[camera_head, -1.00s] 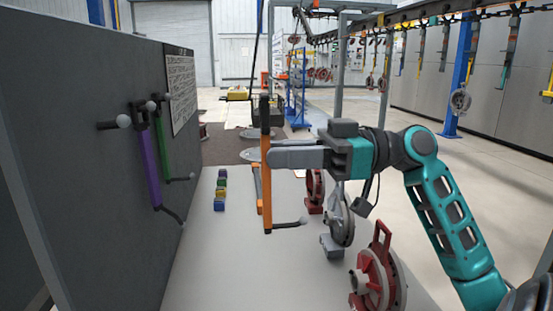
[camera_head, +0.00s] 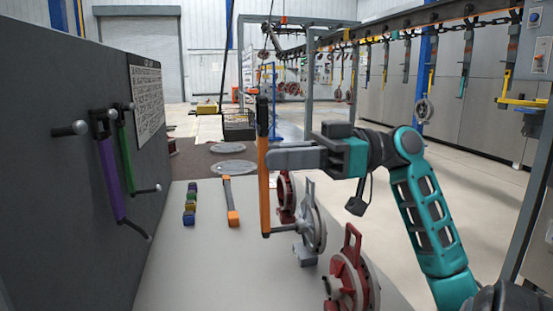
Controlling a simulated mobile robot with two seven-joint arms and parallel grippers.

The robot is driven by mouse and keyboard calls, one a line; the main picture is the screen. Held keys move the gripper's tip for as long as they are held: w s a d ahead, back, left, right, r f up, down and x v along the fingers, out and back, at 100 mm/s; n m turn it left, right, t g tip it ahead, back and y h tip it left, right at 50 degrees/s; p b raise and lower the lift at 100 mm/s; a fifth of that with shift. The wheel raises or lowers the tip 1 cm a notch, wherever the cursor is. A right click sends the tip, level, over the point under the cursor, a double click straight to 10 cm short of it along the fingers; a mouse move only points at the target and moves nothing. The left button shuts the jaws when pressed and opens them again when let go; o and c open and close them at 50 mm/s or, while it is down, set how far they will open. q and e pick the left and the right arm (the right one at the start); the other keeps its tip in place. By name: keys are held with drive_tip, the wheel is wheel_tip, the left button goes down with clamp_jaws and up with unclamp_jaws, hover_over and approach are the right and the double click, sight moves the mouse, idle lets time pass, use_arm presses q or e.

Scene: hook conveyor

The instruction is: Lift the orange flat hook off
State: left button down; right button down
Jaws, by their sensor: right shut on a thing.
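The orange flat hook (camera_head: 263,190) hangs upright in my right gripper (camera_head: 268,158), which is shut on its upper part. Its dark top end sticks up above the fingers, and its lower end carries a short peg pointing right, overlapping the grey wheel part behind it in the picture. The hook is in the air in front of the table (camera_head: 190,275), clear of the dark panel. My left gripper is not in view.
A dark panel (camera_head: 60,190) at left bears a purple hook (camera_head: 110,180) and a green hook (camera_head: 127,160). On the table are small coloured blocks (camera_head: 189,205), an orange-ended strap (camera_head: 232,215), a grey wheel (camera_head: 312,230) and red wheels (camera_head: 352,275). An overhead conveyor (camera_head: 400,28) runs at right.

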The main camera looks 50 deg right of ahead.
drive_tip(key=b+v, duration=0.2)
drive_tip(key=v, duration=0.4)
drive_tip(key=shift+s+d, duration=0.2)
drive_tip(key=shift+s, duration=0.05)
